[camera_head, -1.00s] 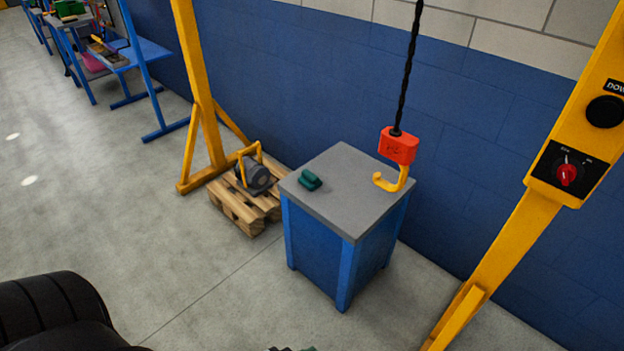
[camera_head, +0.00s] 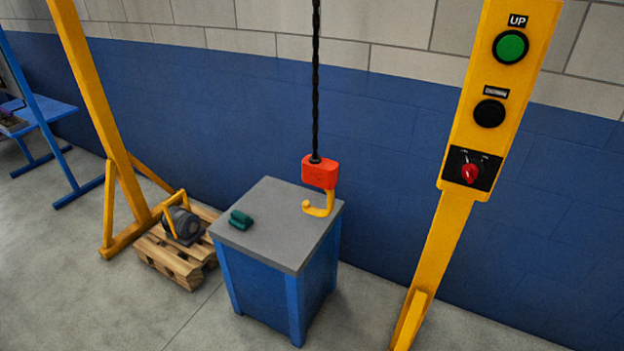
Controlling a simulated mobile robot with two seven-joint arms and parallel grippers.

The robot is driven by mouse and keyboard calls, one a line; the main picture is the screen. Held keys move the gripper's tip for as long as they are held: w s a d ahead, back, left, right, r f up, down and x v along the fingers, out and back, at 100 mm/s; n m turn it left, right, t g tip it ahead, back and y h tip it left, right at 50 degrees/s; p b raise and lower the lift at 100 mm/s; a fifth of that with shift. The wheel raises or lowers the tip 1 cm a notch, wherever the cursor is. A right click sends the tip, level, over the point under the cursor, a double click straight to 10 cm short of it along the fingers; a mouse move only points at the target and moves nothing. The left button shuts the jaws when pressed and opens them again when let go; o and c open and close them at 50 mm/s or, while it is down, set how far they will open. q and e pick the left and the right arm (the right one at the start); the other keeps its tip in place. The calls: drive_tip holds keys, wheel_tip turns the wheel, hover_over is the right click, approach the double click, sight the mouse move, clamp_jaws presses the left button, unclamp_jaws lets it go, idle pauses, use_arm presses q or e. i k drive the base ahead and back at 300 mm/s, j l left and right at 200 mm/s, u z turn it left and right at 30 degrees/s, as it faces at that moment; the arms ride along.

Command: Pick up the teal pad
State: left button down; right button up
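The teal pad (camera_head: 241,219) is a small dark green-teal piece lying on the grey top of the blue cabinet (camera_head: 283,252), near the left corner of that top. Nothing covers it. Neither of my grippers shows in the head view.
A yellow hook (camera_head: 319,208) under a red block (camera_head: 320,172) hangs on a black chain over the cabinet's right side. A motor (camera_head: 181,223) sits on a wooden pallet (camera_head: 165,262) to the left. Yellow posts stand on both sides; the right one carries a control panel (camera_head: 489,112). The front floor is clear.

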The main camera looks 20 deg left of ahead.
sight(240, 220)
drive_tip(key=j+z, duration=0.15)
drive_tip(key=z, duration=0.45)
drive_tip(key=j+z, duration=0.25)
drive_tip(key=j, duration=0.2)
drive_tip(key=i+j+z, duration=0.1)
drive_tip(key=j+z, duration=0.2)
drive_tip(key=j, duration=0.15)
drive_tip(key=k+j+z, duration=0.1)
drive_tip(key=j+z, duration=0.15)
drive_tip(key=j, duration=1.25)
drive_tip(key=k+j, duration=0.15)
drive_tip(key=j, duration=0.45)
drive_tip(key=j+z, duration=0.1)
drive_tip(key=j, duration=0.55)
drive_tip(key=k+j, duration=0.15)
drive_tip(key=j, duration=0.45)
